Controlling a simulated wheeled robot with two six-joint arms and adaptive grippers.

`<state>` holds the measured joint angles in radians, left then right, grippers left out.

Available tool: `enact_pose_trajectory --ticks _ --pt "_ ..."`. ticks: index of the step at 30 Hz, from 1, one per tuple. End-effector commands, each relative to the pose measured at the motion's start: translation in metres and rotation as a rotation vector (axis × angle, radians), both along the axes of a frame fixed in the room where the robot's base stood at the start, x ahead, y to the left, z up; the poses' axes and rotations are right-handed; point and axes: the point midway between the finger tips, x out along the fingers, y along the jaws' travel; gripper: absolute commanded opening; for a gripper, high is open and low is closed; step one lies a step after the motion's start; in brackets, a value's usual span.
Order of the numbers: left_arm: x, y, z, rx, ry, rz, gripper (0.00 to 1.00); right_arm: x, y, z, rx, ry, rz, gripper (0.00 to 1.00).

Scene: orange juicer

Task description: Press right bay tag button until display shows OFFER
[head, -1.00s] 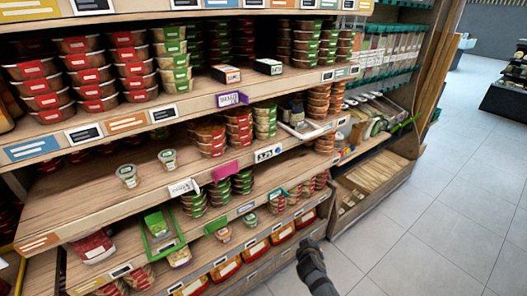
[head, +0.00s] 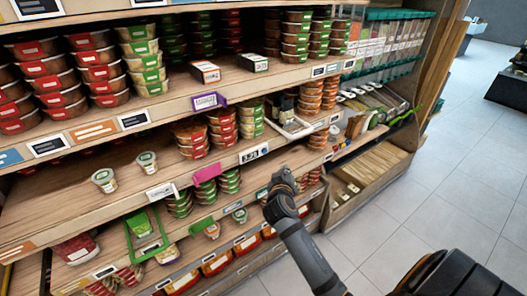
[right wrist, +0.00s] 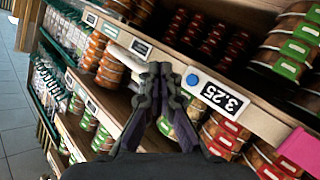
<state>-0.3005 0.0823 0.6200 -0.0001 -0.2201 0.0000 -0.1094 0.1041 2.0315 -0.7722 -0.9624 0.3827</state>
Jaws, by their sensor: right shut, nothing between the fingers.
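The tag with a display (head: 254,154) is on the front edge of the middle shelf in the head view. A round blue button (right wrist: 193,79) sits on the tag beside the digits. My right gripper (head: 283,173) is in front of the shelves, to the lower right of the tag in the head view. In the right wrist view my right gripper (right wrist: 160,69) is shut and empty, with its fingertips left of the button in the picture. The left gripper is not in view.
A pink tag (head: 207,173) and a purple tag (head: 209,101) stick out from shelf edges. Stacked tubs (head: 190,137) fill the shelves. A wooden bin (head: 368,168) stands to the right. The tiled floor (head: 455,190) is open.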

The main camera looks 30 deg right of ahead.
Motion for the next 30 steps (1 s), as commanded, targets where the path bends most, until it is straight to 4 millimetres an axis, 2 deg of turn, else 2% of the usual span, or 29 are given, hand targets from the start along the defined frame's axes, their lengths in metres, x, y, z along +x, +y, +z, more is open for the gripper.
enact_pose_trajectory --ticks 5,15,21,30 --pt "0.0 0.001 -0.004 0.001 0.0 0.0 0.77 0.011 0.001 -0.001 0.0 -0.001 0.0 0.0" --pt "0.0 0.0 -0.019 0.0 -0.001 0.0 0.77 0.059 0.005 -0.002 0.001 -0.001 0.001 0.0" --pt "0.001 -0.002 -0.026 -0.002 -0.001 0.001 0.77 0.08 0.006 -0.002 0.0 0.0 0.001 0.0" --pt "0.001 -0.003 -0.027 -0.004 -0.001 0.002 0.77 0.088 0.007 -0.001 0.0 0.002 0.001 0.0"
